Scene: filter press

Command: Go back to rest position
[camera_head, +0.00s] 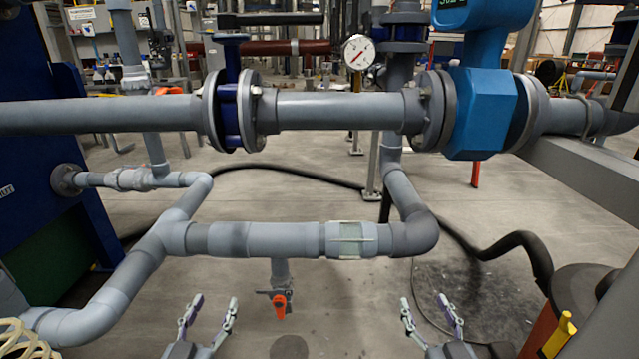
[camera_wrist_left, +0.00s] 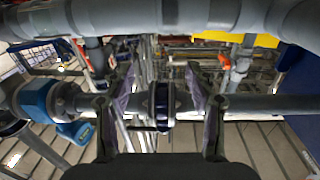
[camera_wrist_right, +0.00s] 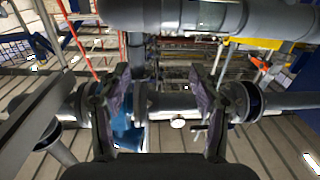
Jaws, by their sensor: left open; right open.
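My left gripper (camera_head: 208,314) is at the bottom of the head view, left of the orange valve handle, with its fingers spread and nothing between them. Its open fingers also show in the left wrist view (camera_wrist_left: 162,88). My right gripper (camera_head: 431,312) is at the bottom right of the head view, also open and empty. It shows in the right wrist view (camera_wrist_right: 158,90) with a clear gap between the fingers. Both grippers are apart from the pipes in the head view.
A grey lower pipe (camera_head: 270,239) with an orange-handled valve (camera_head: 280,305) crosses ahead. Above it run a flanged upper pipe (camera_head: 340,111), a gauge (camera_head: 359,52) and a blue flow meter (camera_head: 482,105). A black hose (camera_head: 512,243) lies at right. A blue panel (camera_head: 40,150) stands at left.

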